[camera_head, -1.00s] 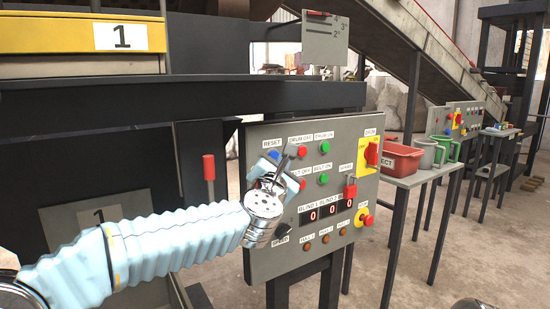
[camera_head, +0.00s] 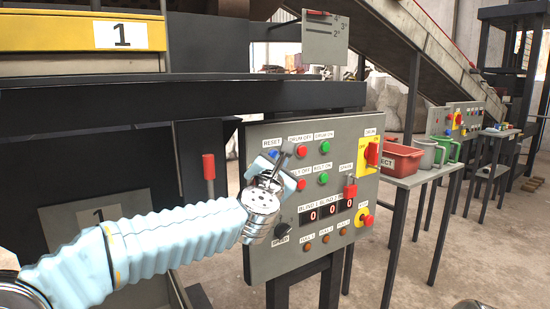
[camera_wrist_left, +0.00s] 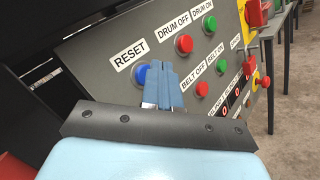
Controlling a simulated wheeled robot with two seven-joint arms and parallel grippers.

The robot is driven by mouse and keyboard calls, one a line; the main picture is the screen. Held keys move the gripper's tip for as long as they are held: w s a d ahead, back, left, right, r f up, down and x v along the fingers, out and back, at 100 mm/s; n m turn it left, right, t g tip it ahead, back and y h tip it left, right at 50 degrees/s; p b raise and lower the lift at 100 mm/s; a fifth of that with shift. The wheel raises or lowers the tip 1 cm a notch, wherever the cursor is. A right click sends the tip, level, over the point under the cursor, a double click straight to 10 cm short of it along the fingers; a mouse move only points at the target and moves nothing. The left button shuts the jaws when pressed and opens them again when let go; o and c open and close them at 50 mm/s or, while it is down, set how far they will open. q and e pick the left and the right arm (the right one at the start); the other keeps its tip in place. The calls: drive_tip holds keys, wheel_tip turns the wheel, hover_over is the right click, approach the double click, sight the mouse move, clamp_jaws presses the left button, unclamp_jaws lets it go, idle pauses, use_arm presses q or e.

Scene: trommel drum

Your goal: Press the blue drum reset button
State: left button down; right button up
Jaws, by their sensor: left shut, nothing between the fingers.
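The grey control panel (camera_head: 270,259) stands upright in front of me. The blue drum reset button (camera_wrist_left: 141,75) sits under the RESET label at the panel's upper left in the left wrist view. In the head view a small blue part of the button (camera_head: 274,153) shows beside my gripper. My left gripper (camera_wrist_left: 160,70) is shut and empty, its tips just right of the blue button and partly over its edge. I cannot tell whether they touch it. In the head view my left gripper (camera_head: 287,150) is at the panel's upper left.
A red drum off button (camera_wrist_left: 184,44) and a red belt off button (camera_wrist_left: 202,88) are close to the right of the fingers. A red lever (camera_head: 209,167) stands left of the panel. A red bin (camera_head: 401,158) is on a side table at the right.

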use_arm(q)
drive_tip(key=shift+w+a, duration=0.3)
drive_tip(key=shift+w, duration=0.1)
idle(0.5)
idle(0.3)
drive_tip(key=shift+s+d+b, duration=0.35)
drive_tip(key=shift+s+d, duration=0.2)
drive_tip(key=shift+s, duration=0.2)
drive_tip(key=shift+s+d, duration=0.1)
drive_tip(key=shift+s+d+b, duration=0.2)
drive_tip(key=shift+s+d, duration=0.5)
drive_tip(key=shift+s, duration=0.25)
drive_tip(key=shift+s+d+b, duration=0.2)
drive_tip(key=shift+s+d, duration=0.45)
drive_tip(key=shift+s, duration=0.3)
